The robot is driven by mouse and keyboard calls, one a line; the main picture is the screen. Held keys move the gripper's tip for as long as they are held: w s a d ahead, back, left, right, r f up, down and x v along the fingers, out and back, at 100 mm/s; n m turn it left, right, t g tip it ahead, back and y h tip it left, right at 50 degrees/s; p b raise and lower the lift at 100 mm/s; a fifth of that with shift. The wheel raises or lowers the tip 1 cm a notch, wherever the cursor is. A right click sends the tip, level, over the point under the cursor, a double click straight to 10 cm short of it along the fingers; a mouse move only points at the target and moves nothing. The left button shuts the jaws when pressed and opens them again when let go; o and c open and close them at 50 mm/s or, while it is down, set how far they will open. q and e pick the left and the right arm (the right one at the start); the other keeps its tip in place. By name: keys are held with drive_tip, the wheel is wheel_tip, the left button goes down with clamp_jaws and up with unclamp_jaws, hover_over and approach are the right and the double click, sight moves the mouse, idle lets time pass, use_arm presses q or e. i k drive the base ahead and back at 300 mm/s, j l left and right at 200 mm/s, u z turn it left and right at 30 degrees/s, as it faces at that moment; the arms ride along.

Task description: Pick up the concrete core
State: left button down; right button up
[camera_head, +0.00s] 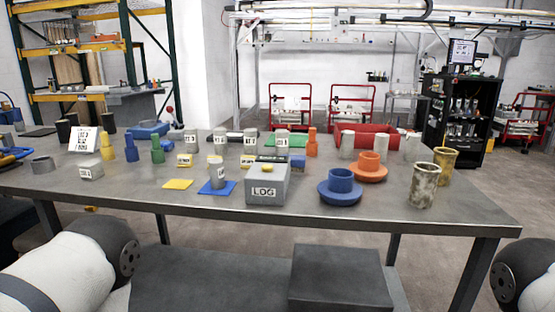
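A rough, mottled grey-beige cylinder (423,187), which looks like a concrete core, stands upright near the right end of the grey metal table (300,217). A yellowish, stained cylinder (444,165) stands just behind it to the right. Smoother pale grey cylinders (347,145) stand farther back, and another grey one (411,147) stands behind the mottled pair. I cannot tell for certain which cylinder is the named core. Neither of my grippers is in view; only parts of my arms show at the lower left and lower right corners.
A blue flanged part (340,188) and an orange one (371,167) stand left of the mottled cylinder. A grey LDG block (268,185) sits near the middle front. Several labelled blocks, cylinders and colored pegs crowd the left and back. The table's front right corner is clear.

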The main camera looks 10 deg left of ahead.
sight(216, 165)
drive_tip(key=i+j, duration=0.2)
drive_tip(key=i, duration=0.25)
drive_tip(key=i+j, duration=0.2)
drive_tip(key=i, duration=0.25)
drive_tip(key=i+j, duration=0.2)
drive_tip(key=i, duration=0.25)
drive_tip(key=l+z, duration=0.05)
